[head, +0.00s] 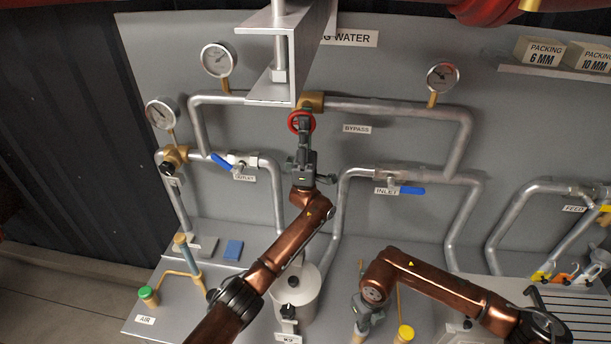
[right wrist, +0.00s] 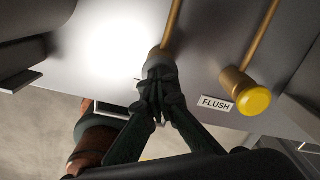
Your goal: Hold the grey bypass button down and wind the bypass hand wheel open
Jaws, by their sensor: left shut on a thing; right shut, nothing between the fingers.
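The red hand wheel (head: 301,121) sits on the brass valve of the upper pipe, above and left of the BYPASS label (head: 357,129). My left gripper (head: 302,138) is shut on the wheel's lower rim, and its fingers hide part of it. In the right wrist view the grey bypass button (right wrist: 154,60) is a dark grey cap at the end of a brass pipe. My right gripper (right wrist: 158,78) is shut and empty, with its fingertips against or just over the cap. In the head view that gripper (head: 362,322) hides the button. I cannot tell how far the button is pressed.
A yellow button (right wrist: 254,100) by the FLUSH label stands right of my right gripper. A green button (head: 147,292) is at the AIR label. Blue-handled valves (head: 221,161) (head: 405,190) sit on the pipes. A steel bracket (head: 285,60) hangs close above the wheel.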

